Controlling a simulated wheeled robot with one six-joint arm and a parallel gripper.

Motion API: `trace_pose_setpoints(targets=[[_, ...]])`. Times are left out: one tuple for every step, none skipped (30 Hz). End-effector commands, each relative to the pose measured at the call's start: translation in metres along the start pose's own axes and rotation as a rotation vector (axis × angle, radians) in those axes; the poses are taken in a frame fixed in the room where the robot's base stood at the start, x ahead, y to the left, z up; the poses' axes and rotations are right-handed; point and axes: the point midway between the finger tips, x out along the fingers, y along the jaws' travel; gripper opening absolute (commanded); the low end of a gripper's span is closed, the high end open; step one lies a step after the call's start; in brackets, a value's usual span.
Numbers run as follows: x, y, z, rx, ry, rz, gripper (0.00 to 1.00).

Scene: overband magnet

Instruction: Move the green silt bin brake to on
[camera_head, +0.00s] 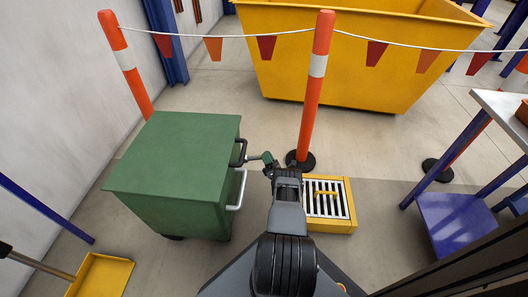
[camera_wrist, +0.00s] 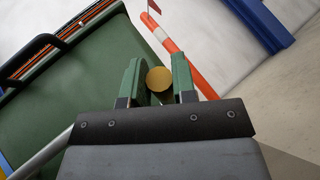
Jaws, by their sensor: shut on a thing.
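The green silt bin (camera_head: 170,180) stands at the left in the head view, with its lid closed. It also fills the left of the wrist view (camera_wrist: 60,110). My gripper (camera_head: 262,158) is at the bin's right side, close to its black handle. In the wrist view my gripper (camera_wrist: 158,78) has its two green fingers on either side of a round yellow-tan knob (camera_wrist: 159,79), and it is shut on it. The knob appears to be the end of the brake lever. The rest of the lever is hidden, so I cannot tell its setting.
An orange post (camera_head: 316,90) on a black base stands just behind my gripper. A yellow-framed floor grate (camera_head: 341,224) lies right of my arm. A yellow skip (camera_head: 350,60) stands at the back. A purple-legged table (camera_head: 460,225) is at the right. A silver bar (camera_head: 240,190) sticks out from the bin.

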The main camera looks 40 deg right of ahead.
Motion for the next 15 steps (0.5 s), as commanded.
trace_pose_setpoints(targets=[[-0.0043,0.0001,0.0045,-0.001,-0.018,-0.003,0.0],[-0.0048,-0.0001,0.0047,0.001,-0.022,-0.001,0.0],[-0.0058,-0.0003,0.0047,0.004,-0.026,0.0,0.0],[-0.0066,-0.0006,0.0046,0.006,-0.029,0.0,0.0],[-0.007,-0.0008,0.0047,0.007,-0.032,0.0,0.0],[-0.0073,-0.001,0.005,0.008,-0.036,0.001,0.0],[-0.0075,-0.0011,0.0052,0.008,-0.037,0.001,0.0],[-0.0077,-0.0012,0.0051,0.009,-0.039,0.001,0.0],[-0.008,-0.0014,0.0051,0.009,-0.04,0.001,0.0],[-0.0081,-0.0014,0.005,0.009,-0.041,0.001,0.0],[-0.0082,-0.0015,0.005,0.009,-0.041,0.001,0.0],[-0.0083,-0.0016,0.0049,0.009,-0.041,0.001,0.0],[-0.0083,-0.0016,0.0048,0.009,-0.041,0.001,0.0],[-0.0083,-0.0017,0.0048,0.009,-0.041,0.001,0.0],[-0.0083,-0.0017,0.0047,0.009,-0.041,0.001,0.0]])
